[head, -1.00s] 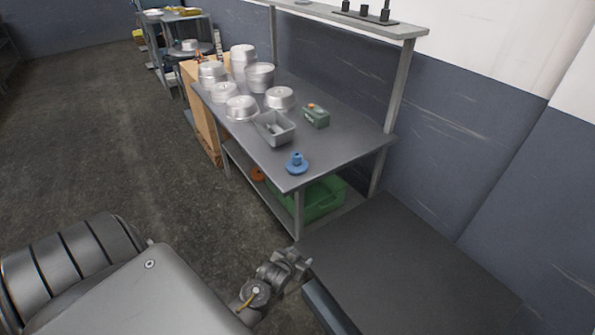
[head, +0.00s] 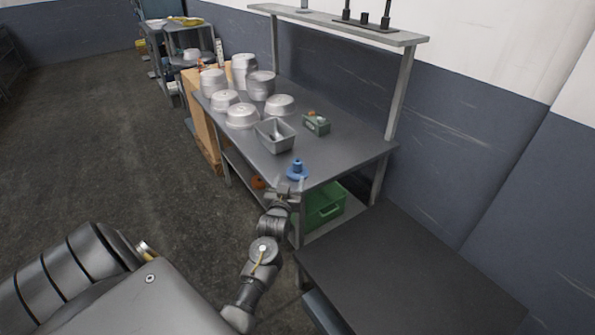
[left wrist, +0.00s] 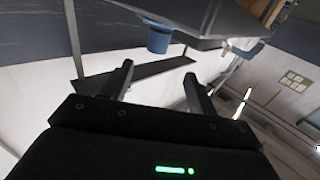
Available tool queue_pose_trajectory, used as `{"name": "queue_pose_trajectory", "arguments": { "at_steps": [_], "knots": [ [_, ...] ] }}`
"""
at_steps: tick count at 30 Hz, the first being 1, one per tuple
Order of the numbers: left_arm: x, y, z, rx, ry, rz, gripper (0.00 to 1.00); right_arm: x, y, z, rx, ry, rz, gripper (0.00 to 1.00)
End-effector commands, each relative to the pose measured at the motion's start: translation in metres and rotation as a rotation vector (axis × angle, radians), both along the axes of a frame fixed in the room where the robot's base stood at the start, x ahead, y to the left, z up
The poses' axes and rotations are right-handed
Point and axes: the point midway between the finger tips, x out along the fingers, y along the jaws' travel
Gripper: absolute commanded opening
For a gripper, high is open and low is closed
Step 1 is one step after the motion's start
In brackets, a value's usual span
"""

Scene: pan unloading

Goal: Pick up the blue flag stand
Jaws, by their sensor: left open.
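The blue flag stand (head: 297,171), a round base with a narrower upright post, stands near the front corner of the grey metal table (head: 345,153). My left gripper (head: 287,190) is at the table's near edge, just in front of and slightly below the stand in the head view. In the left wrist view my left gripper (left wrist: 160,82) is open and empty, its two fingers apart. The blue stand (left wrist: 158,42) shows beyond the fingertips, in a view that looks upside down. I cannot tell whether the gripper touches the table. My right gripper is not in view.
A grey bin (head: 275,135) and a small green box (head: 317,124) stand behind the stand. Several metal pans (head: 241,116) fill the table's far end. A green crate (head: 322,206) is on the lower shelf. A dark flat surface (head: 405,265) lies at the right front.

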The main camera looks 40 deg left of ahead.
Motion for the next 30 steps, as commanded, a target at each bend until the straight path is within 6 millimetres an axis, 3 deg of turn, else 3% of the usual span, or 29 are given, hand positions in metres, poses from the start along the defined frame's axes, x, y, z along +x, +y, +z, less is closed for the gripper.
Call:
{"name": "queue_pose_trajectory", "arguments": {
  "at_steps": [6, 16, 25, 30],
  "knots": [
    [0.03, 0.016, 0.001, 0.0, 0.0, 0.0, 0.59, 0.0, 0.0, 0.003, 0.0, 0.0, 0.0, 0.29],
    [0.042, 0.022, -0.001, -0.001, 0.002, 0.0, 0.59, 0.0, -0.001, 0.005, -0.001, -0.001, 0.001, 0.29],
    [0.077, 0.036, -0.008, 0.0, 0.001, -0.001, 0.59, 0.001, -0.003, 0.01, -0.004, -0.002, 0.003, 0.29],
    [0.086, 0.04, -0.01, 0.0, 0.002, -0.001, 0.59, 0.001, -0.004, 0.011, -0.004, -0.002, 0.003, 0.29]
  ]
}}
